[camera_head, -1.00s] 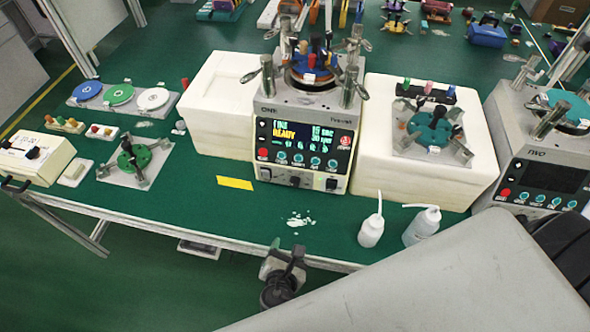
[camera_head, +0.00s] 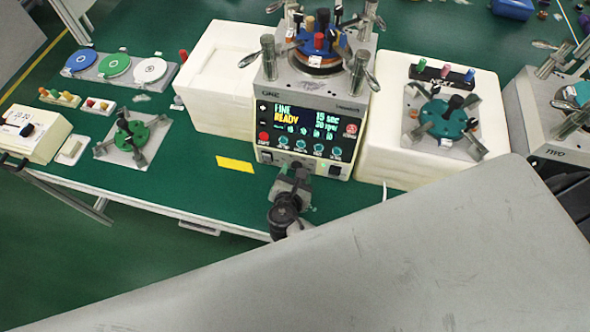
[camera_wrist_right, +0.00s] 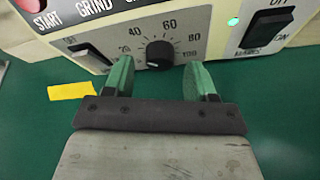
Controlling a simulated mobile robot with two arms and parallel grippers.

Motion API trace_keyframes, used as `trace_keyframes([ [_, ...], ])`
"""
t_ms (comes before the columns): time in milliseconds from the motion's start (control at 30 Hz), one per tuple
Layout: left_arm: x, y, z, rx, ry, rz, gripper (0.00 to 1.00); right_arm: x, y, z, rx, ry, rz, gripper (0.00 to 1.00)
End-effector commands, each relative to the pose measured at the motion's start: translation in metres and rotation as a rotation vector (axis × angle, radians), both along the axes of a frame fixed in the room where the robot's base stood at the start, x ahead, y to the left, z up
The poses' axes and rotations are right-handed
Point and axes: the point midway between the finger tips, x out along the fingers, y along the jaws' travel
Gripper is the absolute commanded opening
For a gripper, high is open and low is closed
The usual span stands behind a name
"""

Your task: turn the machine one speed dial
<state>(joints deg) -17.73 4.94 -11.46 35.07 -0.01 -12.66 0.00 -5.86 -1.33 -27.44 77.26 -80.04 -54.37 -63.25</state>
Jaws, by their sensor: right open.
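Machine one (camera_head: 305,110) stands mid-table, its lit screen reading FINE, READY, 15 sec. Its black speed dial (camera_wrist_right: 160,54) shows in the right wrist view on the lower front panel, with a printed scale around it. A white mark on the knob faces the lower left. My right gripper (camera_wrist_right: 158,78) is open, its green fingers to either side and just short of the dial, with the dial roughly centred between them. In the head view the right gripper (camera_head: 293,172) is in front of the panel's lower edge and hides the dial. My left gripper is out of view.
A black rocker switch (camera_wrist_right: 267,28) is right of the dial and another switch (camera_wrist_right: 90,52) left. A yellow strip (camera_head: 235,164) lies on the table. White blocks (camera_head: 215,85) flank the machine. My own grey arm covers the lower right.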

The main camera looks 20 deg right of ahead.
Motion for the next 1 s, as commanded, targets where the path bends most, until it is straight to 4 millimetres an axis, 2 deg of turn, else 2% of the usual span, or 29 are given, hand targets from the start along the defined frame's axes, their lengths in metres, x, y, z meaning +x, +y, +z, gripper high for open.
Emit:
trace_keyframes([
  [200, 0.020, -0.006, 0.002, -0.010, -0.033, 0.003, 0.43, 0.012, -0.006, -0.005, 0.001, 0.000, 0.001, 0.56],
  [467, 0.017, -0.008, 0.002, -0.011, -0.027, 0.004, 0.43, 0.012, -0.007, -0.006, 0.001, 0.000, 0.000, 0.55],
  [767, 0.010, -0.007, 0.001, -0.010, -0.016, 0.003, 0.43, 0.012, -0.007, -0.006, 0.001, 0.000, 0.000, 0.09],
  [1000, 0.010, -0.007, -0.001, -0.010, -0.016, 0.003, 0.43, 0.011, -0.007, -0.007, 0.017, -0.010, 0.000, 0.08],
])
